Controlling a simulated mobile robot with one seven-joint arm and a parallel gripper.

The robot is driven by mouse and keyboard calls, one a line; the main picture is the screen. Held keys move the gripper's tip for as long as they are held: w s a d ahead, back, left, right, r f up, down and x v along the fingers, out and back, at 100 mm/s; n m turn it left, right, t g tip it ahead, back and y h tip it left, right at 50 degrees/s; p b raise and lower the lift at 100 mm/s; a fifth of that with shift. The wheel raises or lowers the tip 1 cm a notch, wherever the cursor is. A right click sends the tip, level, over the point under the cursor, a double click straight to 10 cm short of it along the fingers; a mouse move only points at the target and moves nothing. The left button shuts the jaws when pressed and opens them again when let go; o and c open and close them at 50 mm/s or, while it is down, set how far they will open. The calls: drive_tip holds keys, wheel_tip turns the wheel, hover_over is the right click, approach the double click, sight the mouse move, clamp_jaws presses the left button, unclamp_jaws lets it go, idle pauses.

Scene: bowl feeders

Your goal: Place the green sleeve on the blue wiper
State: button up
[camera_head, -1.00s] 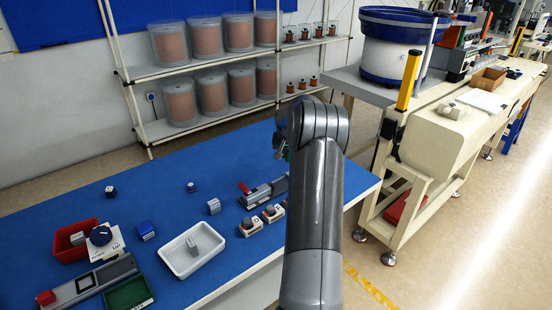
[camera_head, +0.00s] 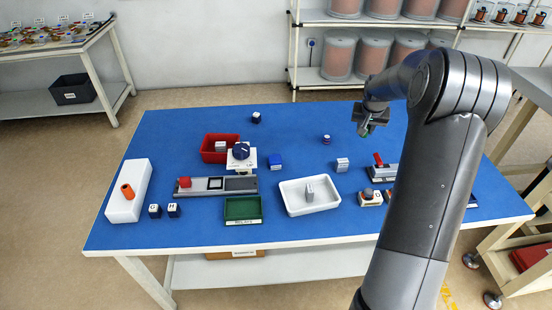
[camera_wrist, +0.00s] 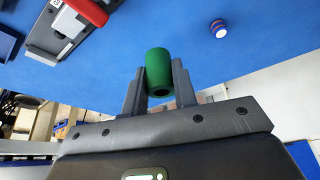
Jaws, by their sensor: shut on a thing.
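My gripper (camera_wrist: 158,92) is shut on the green sleeve (camera_wrist: 159,70), a hollow green cylinder gripped between the two fingers, its open end showing. In the head view my gripper (camera_head: 368,124) hangs above the blue table toward its far right part, with only a small bit of green visible there.
A small round blue piece with a red band (camera_head: 326,139) stands near the gripper. A white tray (camera_head: 327,206), red bin (camera_head: 207,158), green tray (camera_head: 259,216), dial block (camera_head: 241,164) and white block with an orange sleeve (camera_head: 115,205) are on the table (camera_head: 180,125).

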drive_tip(key=s+a+r+n+y, duration=0.1)
drive_tip(key=s+a+n, duration=0.1)
drive_tip(key=a, duration=0.8)
drive_tip(key=s+a+r+n+y, duration=0.1)
drive_tip(key=a+n, duration=0.1)
drive_tip(key=a, duration=0.7)
hover_over(275, 156)
drive_tip(key=s, duration=0.2)
wheel_tip(275, 156, down, 7)
drive_tip(key=shift+w+d+f, duration=0.15)
drive_tip(key=shift+a+f, duration=0.15)
drive_tip(key=shift+a, duration=0.05)
drive_tip(key=shift+w+f, duration=0.1)
drive_tip(key=shift+f, duration=1.85)
drive_tip(key=shift+f, duration=0.1)
drive_tip(key=o, duration=1)
drive_tip(key=shift+c, duration=0.2)
